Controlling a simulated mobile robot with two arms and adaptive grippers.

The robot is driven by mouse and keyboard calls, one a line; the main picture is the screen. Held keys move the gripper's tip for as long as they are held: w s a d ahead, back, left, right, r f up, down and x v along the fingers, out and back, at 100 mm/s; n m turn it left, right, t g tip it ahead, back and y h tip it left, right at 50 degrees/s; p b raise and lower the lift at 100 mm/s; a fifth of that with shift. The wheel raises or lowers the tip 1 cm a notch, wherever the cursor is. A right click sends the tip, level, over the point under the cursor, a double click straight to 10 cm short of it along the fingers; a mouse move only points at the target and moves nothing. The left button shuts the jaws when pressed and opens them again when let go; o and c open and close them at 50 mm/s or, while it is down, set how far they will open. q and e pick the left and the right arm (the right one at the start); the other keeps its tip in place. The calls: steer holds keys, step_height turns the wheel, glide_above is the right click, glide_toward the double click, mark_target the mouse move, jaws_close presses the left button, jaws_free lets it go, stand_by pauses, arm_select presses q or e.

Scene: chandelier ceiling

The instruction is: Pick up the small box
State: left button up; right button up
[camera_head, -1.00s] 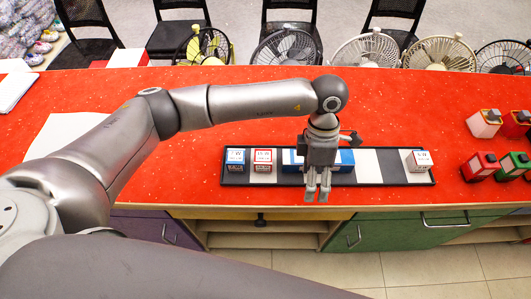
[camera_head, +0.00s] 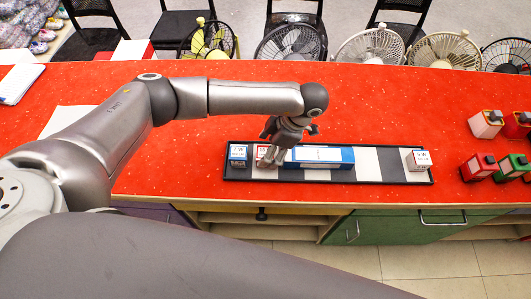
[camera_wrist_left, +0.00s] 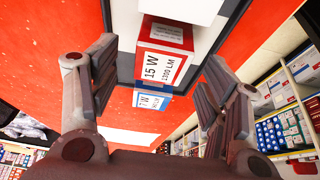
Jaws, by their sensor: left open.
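A small red-and-white box (camera_head: 262,150) marked 15 W stands on a striped black-and-white tray (camera_head: 393,167), partly hidden by my left gripper (camera_head: 270,163). In the left wrist view the red-and-white box (camera_wrist_left: 165,52) shows between the spread fingers of my left gripper (camera_wrist_left: 160,60), with gaps to both sides. A small blue-and-white box (camera_head: 238,155) stands to its left; it also shows beyond the red one in the wrist view (camera_wrist_left: 151,101). A long blue-and-white box (camera_head: 322,157) lies to the right. Another small white box (camera_head: 419,161) stands at the tray's right end.
The tray lies near the front edge of a red counter (camera_head: 400,110). Several red, green and white containers (camera_head: 486,124) stand at the right. Fans (camera_head: 290,42) and chairs line the far side. The counter behind the tray is mostly clear.

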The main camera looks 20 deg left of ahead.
mark_target(265, 152)
arm_select(q)
steer(key=shift+p+x, duration=0.45)
steer(key=shift+x, duration=0.65)
steer(key=shift+s+a+f, duration=0.1)
steer(key=shift+a+f, duration=0.15)
steer(key=shift+f, duration=0.3)
steer(key=c, duration=1.1)
arm_select(e)
steer(key=shift+r, duration=0.8)
arm_select(q)
steer(key=shift+r, duration=0.15)
arm_select(e)
steer(key=shift+f, duration=0.15)
arm_select(q)
steer(key=shift+r+b, duration=0.45)
steer(key=shift+b, duration=0.05)
steer(key=s+d+r+b, duration=0.1)
steer(key=s+r, duration=0.3)
steer(key=s+d+r+b, duration=0.2)
steer(key=s+r, duration=0.2)
steer(key=s, duration=0.1)
steer(key=s+d+r+b, duration=0.1)
steer(key=s+r, duration=0.3)
steer(key=shift+s+d+b, duration=0.15)
steer(key=shift+d+b, duration=0.05)
steer(key=shift+b, duration=0.1)
arm_select(e)
step_height(265, 152, down, 5)
steer(key=shift+f, duration=0.15)
